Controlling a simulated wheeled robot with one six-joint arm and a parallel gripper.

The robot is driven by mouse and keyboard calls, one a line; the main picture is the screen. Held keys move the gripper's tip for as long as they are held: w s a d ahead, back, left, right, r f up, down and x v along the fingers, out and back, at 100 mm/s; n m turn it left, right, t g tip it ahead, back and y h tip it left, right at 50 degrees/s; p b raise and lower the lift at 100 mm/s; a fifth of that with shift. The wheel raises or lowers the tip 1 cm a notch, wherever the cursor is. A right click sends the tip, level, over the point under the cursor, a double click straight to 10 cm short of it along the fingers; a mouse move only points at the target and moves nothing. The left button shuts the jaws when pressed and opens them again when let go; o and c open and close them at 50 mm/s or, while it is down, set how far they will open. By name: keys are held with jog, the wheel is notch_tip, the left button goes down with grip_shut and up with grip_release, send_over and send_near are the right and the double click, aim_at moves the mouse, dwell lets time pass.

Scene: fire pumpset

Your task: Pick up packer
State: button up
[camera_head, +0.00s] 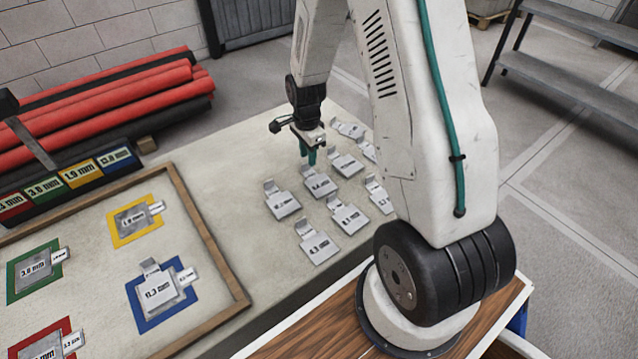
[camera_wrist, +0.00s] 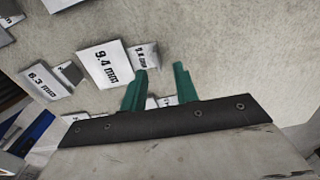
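Packers are flat grey metal plates with raised tabs and printed mm labels. Several lie loose on the pale worktop in the head view, among them a front packer (camera_head: 317,241) and a left packer (camera_head: 282,200). My gripper (camera_head: 308,154) hangs above the back part of this group, its green fingers pointing down. In the wrist view the two fingers (camera_wrist: 160,85) stand apart with nothing held between them. A packer marked 9.4 mm (camera_wrist: 104,64) lies left of the fingers, and one marked 6.3 mm (camera_wrist: 45,83) is farther left. A partly hidden packer (camera_wrist: 160,101) shows low between the fingers.
A wooden-framed board (camera_head: 215,250) on the left has coloured squares, some bearing packers, including a blue square (camera_head: 150,322). Colour-labelled bins (camera_head: 80,176) and red rolls (camera_head: 110,100) lie behind it. Bare worktop (camera_head: 225,165) separates board and loose packers.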

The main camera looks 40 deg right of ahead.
jog(key=shift+f, duration=1.55)
grip_shut()
jog(key=shift+r, duration=0.15)
